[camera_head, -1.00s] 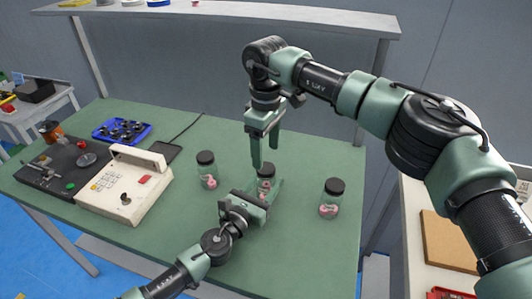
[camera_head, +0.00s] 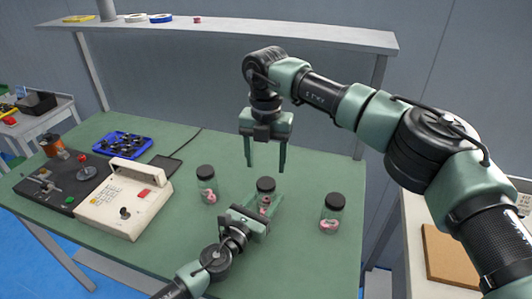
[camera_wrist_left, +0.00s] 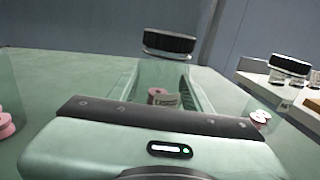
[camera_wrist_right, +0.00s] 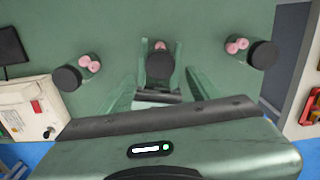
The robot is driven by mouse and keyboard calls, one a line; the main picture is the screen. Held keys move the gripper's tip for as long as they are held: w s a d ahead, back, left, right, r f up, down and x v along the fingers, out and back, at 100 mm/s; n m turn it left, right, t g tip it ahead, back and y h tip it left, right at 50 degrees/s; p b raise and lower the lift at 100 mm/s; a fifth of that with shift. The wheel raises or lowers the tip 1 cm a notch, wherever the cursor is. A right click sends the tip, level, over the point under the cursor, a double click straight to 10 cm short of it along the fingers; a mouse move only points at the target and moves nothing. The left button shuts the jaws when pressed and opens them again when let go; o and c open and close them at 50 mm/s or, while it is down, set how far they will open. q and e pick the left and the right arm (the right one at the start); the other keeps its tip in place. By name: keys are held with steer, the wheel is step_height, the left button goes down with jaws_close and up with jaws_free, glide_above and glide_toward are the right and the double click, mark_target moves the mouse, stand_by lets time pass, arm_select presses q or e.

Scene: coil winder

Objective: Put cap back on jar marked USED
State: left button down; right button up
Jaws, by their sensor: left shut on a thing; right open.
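The middle glass jar (camera_head: 264,205) stands on the green table with pink pieces inside. Its black cap (camera_head: 266,184) sits on its mouth; the cap also shows in the left wrist view (camera_wrist_left: 169,42). A small pale label (camera_wrist_left: 166,100) shows at the jar, but I cannot read it. My left gripper (camera_head: 262,210) is shut around this jar, low on its body. My right gripper (camera_head: 266,168) is open and empty, pointing down above the cap, apart from it. In the right wrist view the cap (camera_wrist_right: 160,66) lies between the open fingers.
Capped jars stand at left (camera_head: 206,186) and right (camera_head: 332,212), each with pink pieces. A cream control box (camera_head: 122,200), a blue tray (camera_head: 122,144) and a dark flat device (camera_head: 165,166) are farther left. A shelf (camera_head: 250,35) spans the back. The table's right rear is clear.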

mark_target(266, 182)
steer(key=n, duration=0.8)
steer(key=shift+r, duration=0.3)
steer(key=n, duration=0.7)
steer(key=shift+r, duration=0.2)
steer(key=n, duration=0.7)
steer(key=shift+r+n, duration=0.25)
steer(key=shift+n, duration=0.05)
steer(key=n, duration=0.4)
steer(key=shift+r, duration=0.15)
steer(key=n, duration=0.4)
steer(key=shift+r, duration=0.1)
steer(key=shift+f, duration=4.05)
